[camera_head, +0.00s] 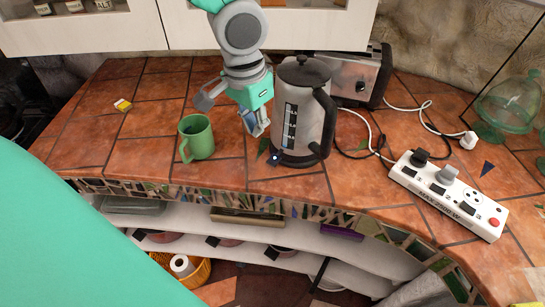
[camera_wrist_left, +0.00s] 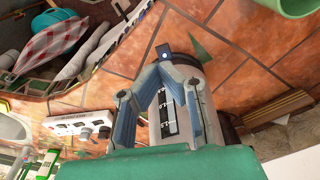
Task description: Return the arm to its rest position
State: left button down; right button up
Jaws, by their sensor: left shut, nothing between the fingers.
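My left gripper (camera_head: 258,130) is shut and empty. It points down just to the left of the grey kettle (camera_head: 299,110), whose black handle is on its right side. I cannot tell whether the fingers touch the kettle. In the left wrist view my left gripper (camera_wrist_left: 161,66) has its fingertips together, in front of the kettle (camera_wrist_left: 190,112) and its dark level window. A green mug (camera_head: 198,137) stands upright on the counter to the left of the gripper. Part of it shows at the top right of the left wrist view (camera_wrist_left: 296,6). My right gripper is not in view.
A toaster (camera_head: 352,75) stands behind the kettle. A white power strip (camera_head: 448,195) with plugs and cables lies to the right. A glass vessel (camera_head: 510,102) stands at the far right. The tiled counter (camera_head: 95,145) left of the mug is mostly clear. Cabinets (camera_head: 80,32) hang above.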

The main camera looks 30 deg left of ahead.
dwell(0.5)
pick_arm(q)
jog(key=s+d+f+n+g+h+b, duration=0.15)
jog(key=s+f+b, duration=0.25)
jog(key=f, duration=0.8)
jog(key=s+d+f+b, duration=0.25)
jog(key=s+f, duration=0.25)
jog(key=f, duration=0.7)
jog(key=s+a+f+y+b, duration=0.1)
jog(key=s+a+f+b, duration=0.1)
jog(key=s+f, duration=0.3)
jog(key=s+a+f+b, duration=0.2)
jog(key=s+f+b, duration=0.2)
jog(key=f, duration=0.5)
jog(key=shift+s+a+t+y, duration=0.2)
jog(key=shift+s+t+y, duration=0.15)
jog(key=shift+s+t, duration=0.15)
